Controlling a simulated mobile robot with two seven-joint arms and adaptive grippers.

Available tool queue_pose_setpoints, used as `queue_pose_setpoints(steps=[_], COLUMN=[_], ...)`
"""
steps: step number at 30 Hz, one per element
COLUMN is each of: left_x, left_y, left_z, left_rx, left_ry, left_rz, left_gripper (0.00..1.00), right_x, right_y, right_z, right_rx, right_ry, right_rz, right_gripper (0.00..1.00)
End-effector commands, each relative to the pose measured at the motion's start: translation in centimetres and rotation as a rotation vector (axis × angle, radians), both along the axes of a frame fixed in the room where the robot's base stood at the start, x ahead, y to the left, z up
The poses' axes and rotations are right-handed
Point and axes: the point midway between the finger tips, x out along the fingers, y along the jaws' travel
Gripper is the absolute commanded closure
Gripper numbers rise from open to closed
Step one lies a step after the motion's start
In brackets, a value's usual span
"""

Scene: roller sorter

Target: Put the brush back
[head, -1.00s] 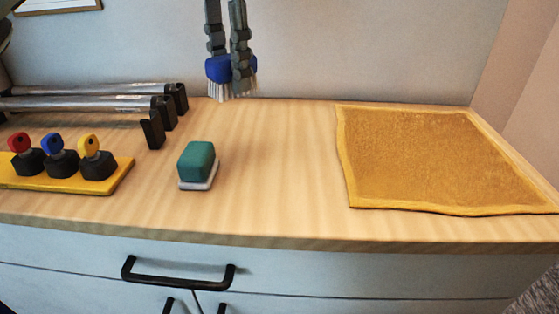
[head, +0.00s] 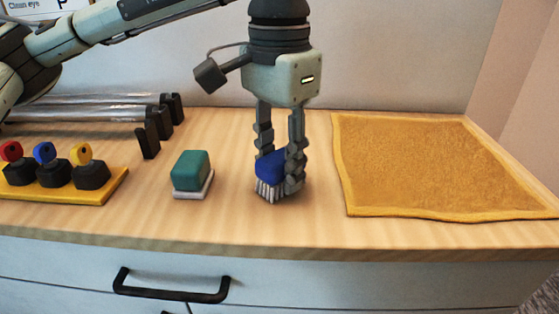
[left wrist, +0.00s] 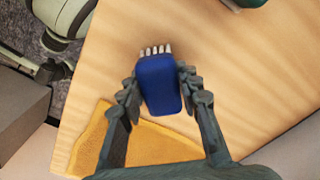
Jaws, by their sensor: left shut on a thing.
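A blue brush (head: 269,165) with pale bristles is held between the fingers of my left gripper (head: 281,168), bristles down. It is at or just above the bare wood between the green block and the yellow cloth; I cannot tell whether the bristles touch. In the left wrist view the blue brush (left wrist: 159,84) sits between both fingers of my left gripper (left wrist: 158,88), with its bristles showing at the far end. My right gripper is not in view.
A green block (head: 190,171) on a pale base stands left of the brush. A yellow cloth (head: 430,160) lies at right. Left are a yellow board (head: 95,192) with coloured keys in black holders and metal rollers (head: 90,112) with black end brackets. A drawer handle (head: 170,289) is in front.

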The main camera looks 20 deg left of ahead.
Motion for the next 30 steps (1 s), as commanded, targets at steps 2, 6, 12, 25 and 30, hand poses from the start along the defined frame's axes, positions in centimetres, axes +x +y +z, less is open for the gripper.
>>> queue_pose_setpoints(steps=[2,6,12,25,30], left_x=[0.0,0.0,0.0,0.0,0.1], left_y=[0.0,0.0,0.0,0.0,0.0], left_z=[0.1,0.0,-0.3,-0.2,0.5], left_rx=[0.000,0.000,0.000,0.000,-0.001], left_ry=[-0.001,-0.001,-0.001,0.000,-0.002], left_rz=[0.000,-0.001,-0.001,-0.001,0.000], left_gripper=[0.94,0.94,0.94,0.46,0.46], right_x=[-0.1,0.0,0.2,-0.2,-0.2], right_y=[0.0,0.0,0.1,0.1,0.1], right_z=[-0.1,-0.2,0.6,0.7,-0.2], right_rx=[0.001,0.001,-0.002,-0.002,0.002], right_ry=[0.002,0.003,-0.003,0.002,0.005], right_rz=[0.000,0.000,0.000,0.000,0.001], right_gripper=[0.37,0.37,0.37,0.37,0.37])
